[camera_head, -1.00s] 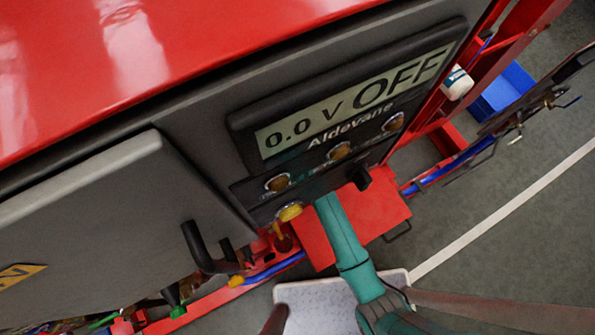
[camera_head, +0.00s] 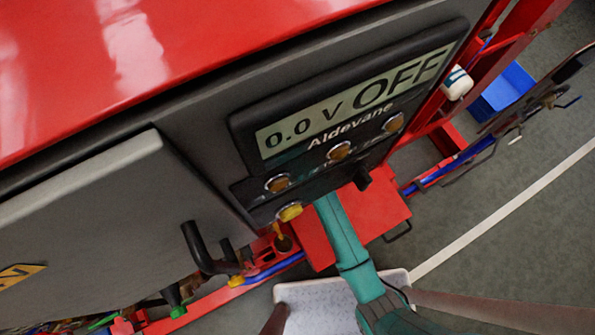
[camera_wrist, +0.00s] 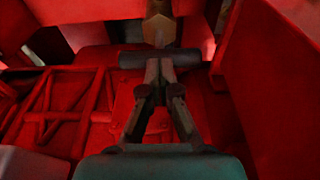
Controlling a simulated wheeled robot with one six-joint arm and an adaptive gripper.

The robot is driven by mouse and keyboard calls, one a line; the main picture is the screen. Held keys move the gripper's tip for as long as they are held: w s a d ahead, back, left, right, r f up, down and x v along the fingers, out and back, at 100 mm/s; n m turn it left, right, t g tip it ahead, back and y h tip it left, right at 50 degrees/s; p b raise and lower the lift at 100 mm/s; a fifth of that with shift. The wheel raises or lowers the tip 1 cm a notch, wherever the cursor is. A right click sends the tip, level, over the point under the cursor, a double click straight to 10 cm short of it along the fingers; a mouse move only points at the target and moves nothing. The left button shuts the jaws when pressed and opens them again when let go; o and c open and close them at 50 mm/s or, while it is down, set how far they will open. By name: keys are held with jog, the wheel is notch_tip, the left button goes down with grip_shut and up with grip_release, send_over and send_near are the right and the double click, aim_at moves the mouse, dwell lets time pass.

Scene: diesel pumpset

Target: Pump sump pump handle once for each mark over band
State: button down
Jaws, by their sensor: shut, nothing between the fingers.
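My gripper (camera_wrist: 160,72) is shut and empty in the wrist view, its two fingers meeting at the tips. Just beyond the tips, a dark crossbar (camera_wrist: 135,59) runs sideways, with a brass hexagonal fitting (camera_wrist: 158,28) behind it. The bar looks like a T-shaped pump handle, but I cannot be sure. The fingertips seem close to or touching the bar; I cannot tell which. In the head view, my teal arm reaches under the control panel and its fingers are hidden. I see no clear band with marks.
The panel display (camera_head: 355,100) reads 0.0 V OFF. Red walls (camera_wrist: 270,80) crowd the gripper. A blue bin (camera_head: 502,92) stands at right; floor is open there.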

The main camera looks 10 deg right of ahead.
jog(key=shift+r, duration=2.5)
jog(key=shift+f, duration=0.1)
jog(key=shift+f, duration=3.55)
jog(key=shift+r, duration=3.65)
jog(key=shift+r, duration=0.1)
jog(key=shift+r, duration=2.9)
